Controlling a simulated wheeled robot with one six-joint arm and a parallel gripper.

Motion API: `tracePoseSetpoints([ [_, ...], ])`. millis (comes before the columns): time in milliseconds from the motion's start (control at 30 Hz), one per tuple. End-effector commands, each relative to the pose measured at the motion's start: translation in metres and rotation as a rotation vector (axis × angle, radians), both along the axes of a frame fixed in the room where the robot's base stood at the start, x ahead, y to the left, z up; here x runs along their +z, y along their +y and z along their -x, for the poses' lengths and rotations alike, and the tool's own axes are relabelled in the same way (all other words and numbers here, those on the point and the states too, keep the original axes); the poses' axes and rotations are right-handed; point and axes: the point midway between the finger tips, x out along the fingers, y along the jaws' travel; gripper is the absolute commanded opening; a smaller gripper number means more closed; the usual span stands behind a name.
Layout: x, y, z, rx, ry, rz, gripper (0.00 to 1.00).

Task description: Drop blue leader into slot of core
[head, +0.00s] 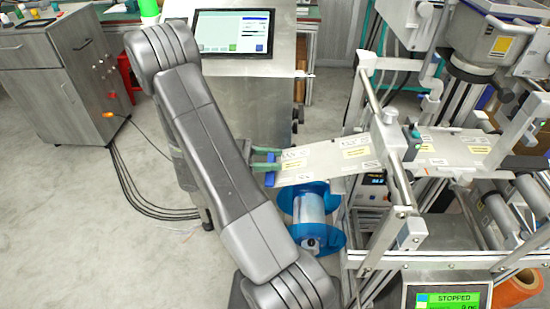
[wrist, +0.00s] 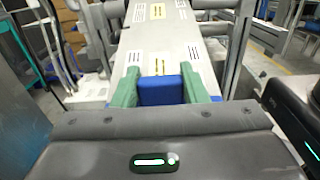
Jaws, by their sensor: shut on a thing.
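My gripper (head: 266,160) has green fingers and is shut on the blue leader (head: 270,178). In the wrist view, the blue leader (wrist: 161,91) sits between both fingers of my gripper (wrist: 161,84). The leader is at the near end of a grey labelled strip (head: 325,160) that runs back into the machine. The core (head: 309,208) is a pale cylinder between two blue flanges (head: 327,237), below and slightly right of my gripper. The leader is held above the core, apart from it. I cannot make out the slot.
The machine frame (head: 398,165) with metal posts and rollers stands right of the core. A green STOPPED display (head: 449,298) is at the lower right. A metal cabinet with a screen (head: 233,32) stands behind. Floor at left is open, with black cables (head: 130,185).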

Motion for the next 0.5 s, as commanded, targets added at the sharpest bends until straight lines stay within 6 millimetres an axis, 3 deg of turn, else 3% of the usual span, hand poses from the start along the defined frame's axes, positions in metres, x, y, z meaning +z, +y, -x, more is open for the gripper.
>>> tracePoseSetpoints([
  [500,-0.012,0.021,0.0,0.002,0.0,-0.001,0.12],
])
